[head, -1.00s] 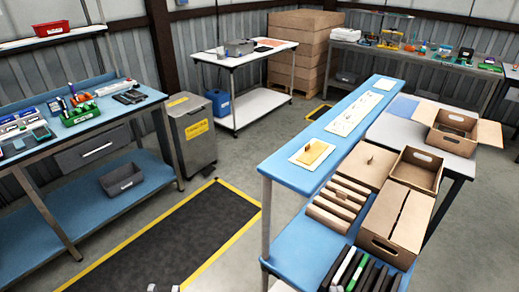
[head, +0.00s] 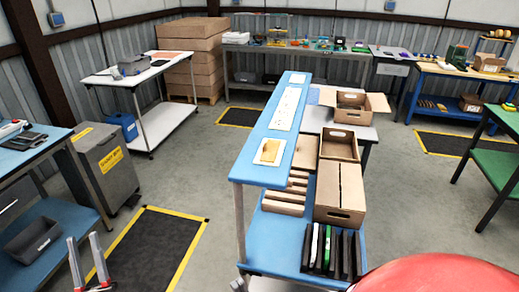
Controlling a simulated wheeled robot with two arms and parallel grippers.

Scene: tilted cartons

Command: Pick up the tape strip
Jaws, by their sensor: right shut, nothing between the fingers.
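No tape strip can be made out for certain. A tan pad (head: 268,152) lies on a white sheet at the near end of the narrow blue shelf (head: 262,172). A long white sheet with small marks (head: 287,108) lies farther along it; they are too small to tell. Cartons stand right of the shelf: a closed one (head: 339,190), an open one (head: 339,145) and one with spread flaps (head: 351,107). My left gripper (head: 83,240) is at the lower left over the floor, its fingers apart and empty, well away from the shelf. My right gripper is not in view.
Brown blocks (head: 287,199) and upright dark slabs with a green one (head: 327,247) stand on the lower blue bench. A grey bin (head: 105,165) and a blue side table stand left. Yellow-edged black floor mat (head: 155,245) lies between. Floor around it is clear.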

